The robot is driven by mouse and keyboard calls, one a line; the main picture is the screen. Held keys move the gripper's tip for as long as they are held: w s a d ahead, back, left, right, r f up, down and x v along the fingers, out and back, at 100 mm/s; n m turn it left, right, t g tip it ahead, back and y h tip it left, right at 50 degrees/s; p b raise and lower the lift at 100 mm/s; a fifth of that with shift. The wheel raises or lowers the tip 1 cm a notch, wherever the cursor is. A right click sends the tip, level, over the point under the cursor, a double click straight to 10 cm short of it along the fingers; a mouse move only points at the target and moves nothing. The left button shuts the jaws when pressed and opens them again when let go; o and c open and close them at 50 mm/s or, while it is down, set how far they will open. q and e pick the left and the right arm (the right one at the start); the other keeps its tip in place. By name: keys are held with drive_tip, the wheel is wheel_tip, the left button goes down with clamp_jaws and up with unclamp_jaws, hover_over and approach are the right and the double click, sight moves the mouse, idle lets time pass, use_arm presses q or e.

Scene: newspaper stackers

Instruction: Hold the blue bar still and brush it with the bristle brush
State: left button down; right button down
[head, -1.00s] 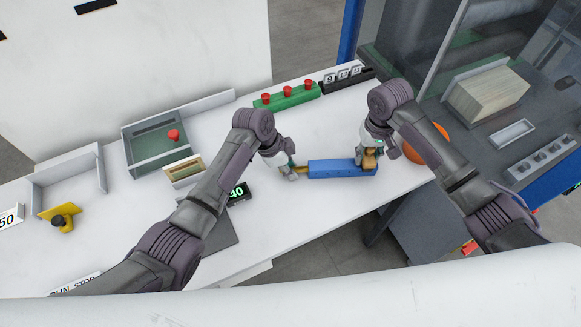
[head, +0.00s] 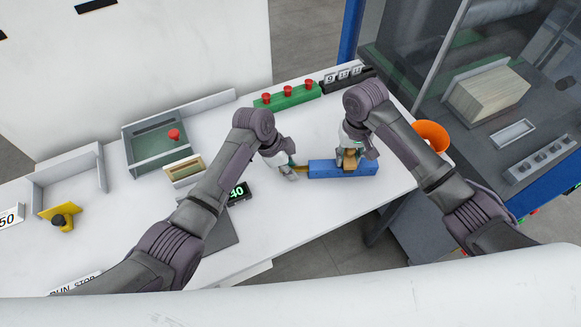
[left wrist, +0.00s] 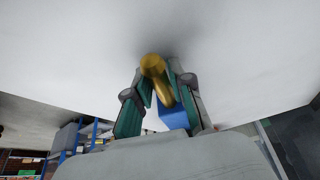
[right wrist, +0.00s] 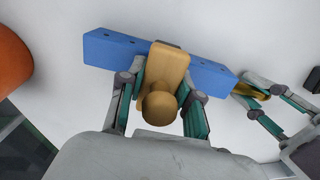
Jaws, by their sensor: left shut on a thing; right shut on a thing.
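The blue bar (head: 326,169) lies on the white table, with a yellow handle at its left end. My left gripper (head: 294,170) is shut on that yellow handle (left wrist: 156,72); the bar's blue end (left wrist: 174,118) shows behind it in the left wrist view. My right gripper (head: 352,158) is shut on the bristle brush (right wrist: 166,72), a tan wooden block with a round knob. The brush lies across the bar near its middle in the right wrist view, where the bar (right wrist: 115,50) also shows. The bristles are hidden, so contact with the bar cannot be told for certain.
An orange bowl (head: 432,133) stands at the table's right edge. A green strip with red buttons (head: 288,98) and a black number block (head: 347,78) lie along the back. A small display (head: 238,193) stands left of the bar. The table (head: 310,125) behind the bar is clear.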

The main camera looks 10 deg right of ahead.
sight(374, 162)
drive_tip(key=shift+w+a+r, duration=0.1)
drive_tip(key=shift+a, duration=0.85)
drive_tip(key=shift+w+a, duration=0.1)
drive_tip(key=shift+a, duration=1.4)
drive_tip(key=shift+d+f, duration=0.2)
drive_tip(key=shift+d, duration=1.7)
drive_tip(key=shift+s+d+r, duration=0.1)
drive_tip(key=shift+s+d, duration=0.05)
drive_tip(key=shift+d, duration=1.3)
drive_tip(key=shift+s+d+r, duration=0.1)
drive_tip(key=shift+d, duration=1.3)
drive_tip(key=shift+s+d+f, duration=0.1)
drive_tip(key=shift+d+f, duration=0.05)
drive_tip(key=shift+d, duration=1.4)
